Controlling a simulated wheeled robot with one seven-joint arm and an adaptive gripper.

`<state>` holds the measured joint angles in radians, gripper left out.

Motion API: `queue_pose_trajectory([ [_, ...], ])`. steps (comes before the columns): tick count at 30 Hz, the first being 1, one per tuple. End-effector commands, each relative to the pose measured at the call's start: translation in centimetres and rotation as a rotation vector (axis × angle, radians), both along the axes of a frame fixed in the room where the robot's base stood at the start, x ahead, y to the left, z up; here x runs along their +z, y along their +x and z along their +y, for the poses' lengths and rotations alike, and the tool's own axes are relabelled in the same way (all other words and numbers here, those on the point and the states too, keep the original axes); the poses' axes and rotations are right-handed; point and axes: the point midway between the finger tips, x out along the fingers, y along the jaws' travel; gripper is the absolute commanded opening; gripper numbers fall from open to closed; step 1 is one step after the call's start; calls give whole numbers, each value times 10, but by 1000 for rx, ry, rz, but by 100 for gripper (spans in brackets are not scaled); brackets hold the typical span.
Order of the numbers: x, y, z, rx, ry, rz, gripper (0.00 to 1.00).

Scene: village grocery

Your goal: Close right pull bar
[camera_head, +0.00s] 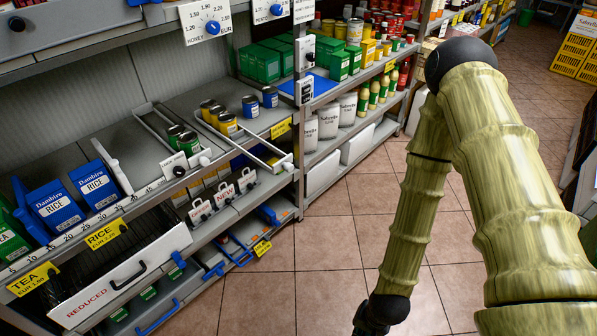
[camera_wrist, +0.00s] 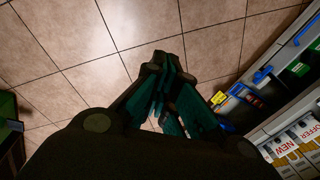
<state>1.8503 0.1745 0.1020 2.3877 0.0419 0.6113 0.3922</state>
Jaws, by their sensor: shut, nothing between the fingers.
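The right pull bar (camera_head: 262,143) is a thin white rail on the middle shelf, with a flat plate at its front end. That end sticks out past the shelf's front edge. The left pull bar (camera_head: 152,127) lies beside several cans, its front end with a knob near the shelf edge. My gripper (camera_wrist: 162,58) is shut and empty, pointing over the tiled floor in the wrist view. In the head view only part of it shows at the bottom edge, low and right of the bars and well apart from them. The wrist view shows neither bar clearly.
Tea and blue rice boxes (camera_head: 55,203) stand left on the shelf. A reduced drawer (camera_head: 120,281) juts out below. Labelled boxes (camera_head: 222,195) and blue handles (camera_head: 240,258) line the lower shelves. The tiled floor (camera_head: 325,240) between shelves and arm is clear. Yellow crates (camera_head: 573,52) stand far right.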

Motion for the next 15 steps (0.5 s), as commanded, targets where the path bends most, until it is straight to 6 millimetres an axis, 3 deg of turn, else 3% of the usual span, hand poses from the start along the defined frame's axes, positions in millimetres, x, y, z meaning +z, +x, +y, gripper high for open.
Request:
queue_pose_trajectory([
  [1,11,22,7,-109,36,-15,0],
  [8,61,110,35,-598,226,-28,0],
  [15,139,204,55,-1074,477,18,0],
])
